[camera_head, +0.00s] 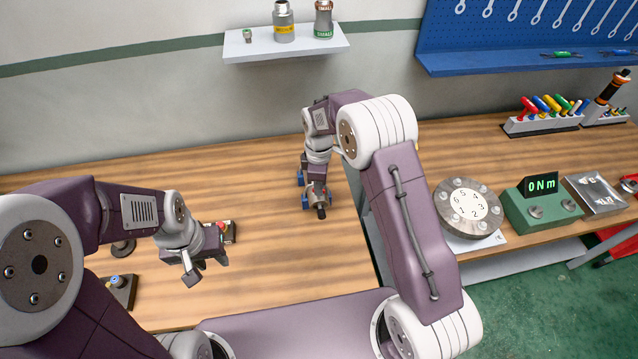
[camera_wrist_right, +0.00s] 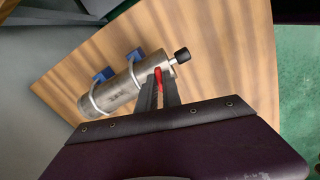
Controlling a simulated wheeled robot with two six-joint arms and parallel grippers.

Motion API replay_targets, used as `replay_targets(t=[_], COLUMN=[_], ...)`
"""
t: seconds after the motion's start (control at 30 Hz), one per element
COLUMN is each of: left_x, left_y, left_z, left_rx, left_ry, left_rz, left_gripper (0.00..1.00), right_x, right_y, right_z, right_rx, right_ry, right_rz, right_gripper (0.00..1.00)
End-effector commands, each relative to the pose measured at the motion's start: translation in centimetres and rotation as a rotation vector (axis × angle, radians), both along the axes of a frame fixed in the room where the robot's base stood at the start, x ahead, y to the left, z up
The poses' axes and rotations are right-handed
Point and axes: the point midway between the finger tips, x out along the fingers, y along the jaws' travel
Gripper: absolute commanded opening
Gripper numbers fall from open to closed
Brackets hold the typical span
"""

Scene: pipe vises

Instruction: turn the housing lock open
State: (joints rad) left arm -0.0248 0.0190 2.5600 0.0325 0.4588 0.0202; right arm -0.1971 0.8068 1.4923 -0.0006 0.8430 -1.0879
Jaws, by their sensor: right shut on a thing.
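The housing is a grey metal cylinder lying on the wooden bench, seen in the right wrist view (camera_wrist_right: 122,92) with a black knob (camera_wrist_right: 182,54) at its right end. A small red lock tab (camera_wrist_right: 158,78) stands near that end. My right gripper (camera_wrist_right: 160,92) is shut on the red tab, its dark fingers partly hiding it. In the head view my right gripper (camera_head: 317,184) reaches down over the housing (camera_head: 318,197), which it partly hides. My left gripper (camera_head: 206,270) is open and empty above the bench at left.
Blue-handled clamps with white bands (camera_wrist_right: 103,75) hold the housing. A numbered dial (camera_head: 467,207) and a green torque meter (camera_head: 543,204) stand at right. The bench between my arms is clear.

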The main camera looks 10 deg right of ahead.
Motion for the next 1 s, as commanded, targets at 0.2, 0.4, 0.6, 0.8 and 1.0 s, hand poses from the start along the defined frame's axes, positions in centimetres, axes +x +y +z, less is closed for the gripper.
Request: replay_targets(t=[0.2,0.4,0.6,0.8,1.0], left_x=[0.0,0.0,-0.01,-0.01,0.0], left_y=[0.0,0.0,0.0,0.0,0.0], left_z=[0.47,0.65,0.73,0.74,0.74], left_rx=[0.0,0.0,0.0,0.0,0.0], left_ry=[0.0,0.0,0.0,0.0,0.0], left_rz=[0.0,0.0,0.0,0.0,0.0], left_gripper=[0.36,0.36,0.36,0.36,0.36], right_x=[0.12,0.12,0.13,0.13,0.12], right_y=[0.07,0.08,0.09,0.09,0.09], right_z=[0.18,0.15,0.13,0.11,0.11], right_rx=[0.002,0.002,0.002,0.002,0.002], right_ry=[-0.005,-0.005,-0.005,-0.005,-0.005], right_rz=[0.145,0.236,0.283,0.298,0.299], right_gripper=[0.0,0.0,0.0,0.0,0.0])
